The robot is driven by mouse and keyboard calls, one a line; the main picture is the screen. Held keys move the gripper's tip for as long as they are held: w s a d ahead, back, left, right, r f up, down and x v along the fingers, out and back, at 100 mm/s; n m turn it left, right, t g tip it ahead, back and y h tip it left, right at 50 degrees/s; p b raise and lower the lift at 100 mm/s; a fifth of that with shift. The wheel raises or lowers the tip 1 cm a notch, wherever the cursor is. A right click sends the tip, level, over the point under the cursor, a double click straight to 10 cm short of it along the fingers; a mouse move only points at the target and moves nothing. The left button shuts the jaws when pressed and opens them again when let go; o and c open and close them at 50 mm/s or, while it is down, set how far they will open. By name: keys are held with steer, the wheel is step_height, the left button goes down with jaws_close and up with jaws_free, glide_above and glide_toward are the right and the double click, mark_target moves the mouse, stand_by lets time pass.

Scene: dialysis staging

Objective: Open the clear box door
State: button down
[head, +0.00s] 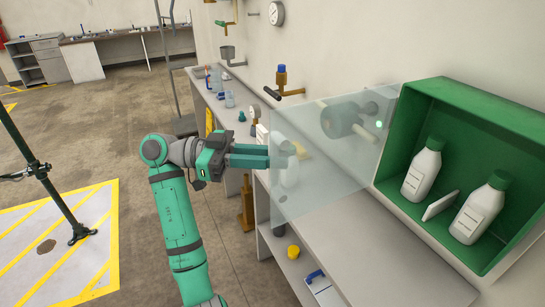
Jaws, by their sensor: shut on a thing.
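The clear door (335,180) is a transparent panel standing out to the left from the left side of a green wall box (460,95). It stands well away from the box's front, so the inside is uncovered. Two white bottles with green caps, the left bottle (422,170) and the right bottle (479,210), stand in the box with a small white card (440,205) between them. My gripper (268,156) is shut on the door's far left edge. The exact contact at the fingertips is partly hidden.
A long counter (385,250) runs along the wall below the door, with bottles and small items farther back. Valves and a clock (276,13) are on the wall. A yellow cap-like object (293,252) sits on the lower shelf. The floor (110,120) on the left is largely open.

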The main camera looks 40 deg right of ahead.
steer(key=shift+w+d, duration=0.1)
steer(key=shift+d, duration=0.05)
steer(key=shift+s+d, duration=0.1)
steer(key=shift+s, duration=0.15)
steer(key=c, duration=1.8)
jaws_free()
steer(key=shift+d, duration=0.1)
steer(key=shift+w+a, duration=0.2)
steer(key=shift+a, duration=0.2)
steer(key=v, duration=1)
steer(key=shift+w+a, duration=0.15)
steer(key=shift+a, duration=0.05)
